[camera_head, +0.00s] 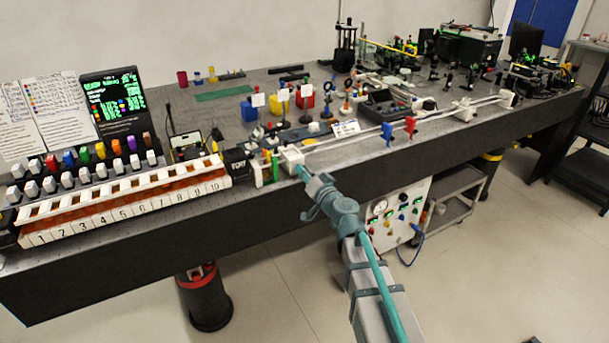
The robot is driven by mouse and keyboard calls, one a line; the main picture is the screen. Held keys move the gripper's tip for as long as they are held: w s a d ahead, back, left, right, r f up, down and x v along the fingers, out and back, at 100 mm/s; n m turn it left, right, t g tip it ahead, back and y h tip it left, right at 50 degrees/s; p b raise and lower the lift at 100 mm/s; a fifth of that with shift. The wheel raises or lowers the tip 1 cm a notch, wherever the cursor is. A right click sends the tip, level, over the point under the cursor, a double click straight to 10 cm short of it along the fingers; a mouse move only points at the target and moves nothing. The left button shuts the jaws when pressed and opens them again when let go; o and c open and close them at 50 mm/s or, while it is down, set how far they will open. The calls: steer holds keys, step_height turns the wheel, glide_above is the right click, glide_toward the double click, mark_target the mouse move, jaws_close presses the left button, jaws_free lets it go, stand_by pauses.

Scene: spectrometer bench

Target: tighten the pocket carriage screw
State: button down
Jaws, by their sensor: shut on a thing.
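A white carriage block (290,156) sits at the left end of a long pair of rails (360,134) on the dark bench. My gripper (301,171) reaches up to the block's front right side from the bench's front edge. It is shut on a small part there, which looks to be the carriage screw. The fingers hide this part, and its turn cannot be seen. A second white carriage (464,110) stands far along the rails to the right.
Green and orange upright pieces (272,167) stand just left of the block. A numbered white rack (130,202) lies farther left. Yellow, blue and red blocks stand behind.

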steer(key=m+b, duration=0.1)
steer(key=m, duration=1.9)
steer(key=shift+r+m, duration=0.1)
steer(key=shift+m, duration=0.2)
stand_by(0.4)
steer(key=c, duration=1.1)
jaws_free()
steer(key=v, duration=0.7)
steer(key=shift+s+d, duration=0.15)
steer(key=shift+s, duration=0.1)
